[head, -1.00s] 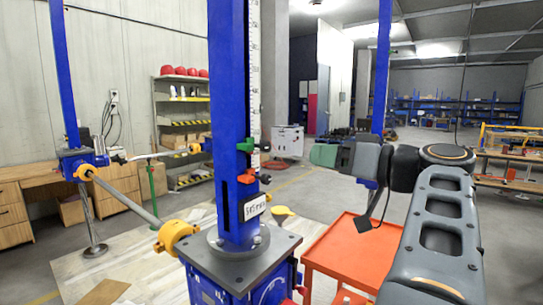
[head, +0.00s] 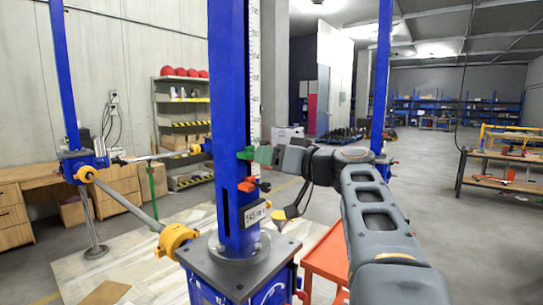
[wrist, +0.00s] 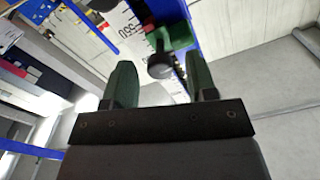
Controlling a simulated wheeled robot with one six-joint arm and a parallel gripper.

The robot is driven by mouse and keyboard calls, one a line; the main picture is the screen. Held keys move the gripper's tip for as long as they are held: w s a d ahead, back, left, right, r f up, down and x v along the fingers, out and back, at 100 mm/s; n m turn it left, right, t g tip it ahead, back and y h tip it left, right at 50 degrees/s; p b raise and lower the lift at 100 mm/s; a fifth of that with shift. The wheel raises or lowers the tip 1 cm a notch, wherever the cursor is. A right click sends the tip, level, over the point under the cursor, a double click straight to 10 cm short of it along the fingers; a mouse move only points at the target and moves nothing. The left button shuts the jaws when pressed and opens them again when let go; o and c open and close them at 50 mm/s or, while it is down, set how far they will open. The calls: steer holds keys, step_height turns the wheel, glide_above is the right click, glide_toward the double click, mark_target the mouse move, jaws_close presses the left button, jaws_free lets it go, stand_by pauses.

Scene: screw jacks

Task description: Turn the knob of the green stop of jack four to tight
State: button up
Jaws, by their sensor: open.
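The green stop (head: 245,153) sits on the blue column (head: 228,90) of the nearest jack, beside its white scale. It also shows in the wrist view (wrist: 182,36). No jack number is readable. Its dark round knob (wrist: 160,66) faces my gripper (wrist: 159,62). The green fingers stand apart on either side of the knob, which is near the fingertips; I cannot tell whether they touch it. In the head view my gripper (head: 264,155) is level with the green stop, at its right, and hides the knob.
Below is an orange-red stop (head: 247,185) with a dark knob and a display box (head: 254,213). An orange cart (head: 328,255) stands at the lower right. Another blue jack (head: 84,165) stands at the left, linked by a grey rod (head: 128,205).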

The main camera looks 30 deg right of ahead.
steer(key=shift+c, duration=0.3)
steer(key=c, duration=0.9)
